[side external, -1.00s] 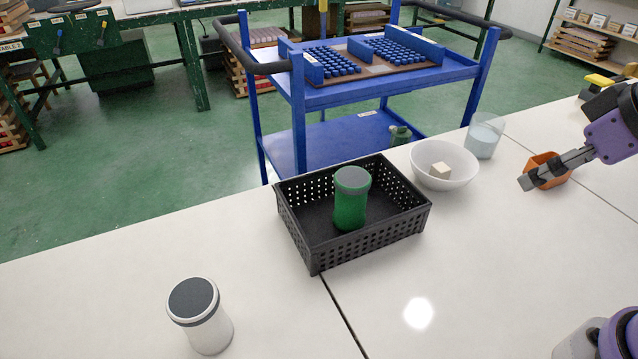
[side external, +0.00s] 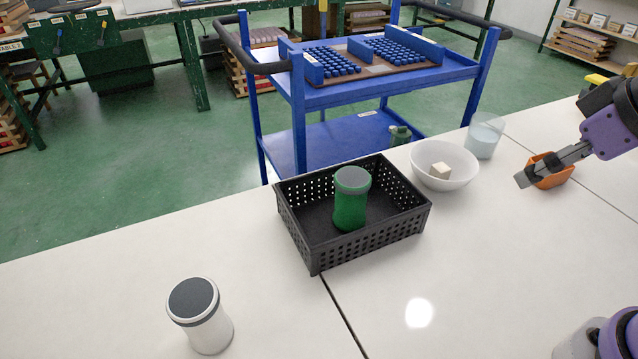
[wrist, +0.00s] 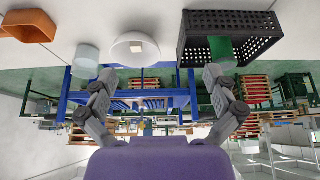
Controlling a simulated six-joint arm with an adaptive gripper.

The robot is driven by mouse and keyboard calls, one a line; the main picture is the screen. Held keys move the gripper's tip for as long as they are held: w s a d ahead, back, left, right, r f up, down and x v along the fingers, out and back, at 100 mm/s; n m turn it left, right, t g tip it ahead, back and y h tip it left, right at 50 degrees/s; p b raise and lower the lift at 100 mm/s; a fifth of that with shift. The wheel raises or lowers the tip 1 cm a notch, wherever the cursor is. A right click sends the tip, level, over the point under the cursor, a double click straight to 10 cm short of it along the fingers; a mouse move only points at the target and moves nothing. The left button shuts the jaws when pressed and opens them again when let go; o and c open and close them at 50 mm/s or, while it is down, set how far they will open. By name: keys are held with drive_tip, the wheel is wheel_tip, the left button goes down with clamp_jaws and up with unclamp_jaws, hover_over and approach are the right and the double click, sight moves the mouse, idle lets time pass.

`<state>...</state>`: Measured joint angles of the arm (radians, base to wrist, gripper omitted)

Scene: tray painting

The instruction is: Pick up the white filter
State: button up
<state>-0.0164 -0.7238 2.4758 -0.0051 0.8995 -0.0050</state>
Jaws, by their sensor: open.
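The white filter (side external: 200,315) is a white canister with a dark grey top. It stands upright on the white table at the front left in the side view, apart from everything else. It does not show in the wrist view. My gripper (side external: 522,180) is at the right of the side view, in front of the orange container and far from the white filter. In the wrist view its two fingers (wrist: 160,88) are spread apart with nothing between them.
A black perforated basket (side external: 365,246) holds a green canister (side external: 350,205) mid-table. A white bowl (side external: 462,180) with a pale cube, a translucent cup (side external: 484,138) and an orange container (side external: 556,177) stand behind to the right. The table around the white filter is clear. A blue cart (side external: 440,78) stands beyond.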

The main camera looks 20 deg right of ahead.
drive_tip(key=w+a+r+n+g+y, duration=0.1)
drive_tip(key=w+a+r+n+y, duration=0.1)
drive_tip(key=w+a+n, duration=0.45)
drive_tip(key=n+g+y, duration=0.2)
drive_tip(key=n+g, duration=0.1)
drive_tip(key=n, duration=0.5)
approach(218, 297)
wheel_tip(218, 297, down, 4)
drive_tip(key=w, duration=0.1)
drive_tip(key=x, duration=0.2)
drive_tip(key=a+x, duration=0.1)
drive_tip(key=x, duration=0.2)
drive_tip(key=shift+s+a, duration=0.15)
drive_tip(key=x, duration=0.2)
drive_tip(key=a+x, duration=0.1)
drive_tip(key=x, duration=0.2)
drive_tip(key=shift+f, duration=0.1)
drive_tip(key=c, duration=1.3)
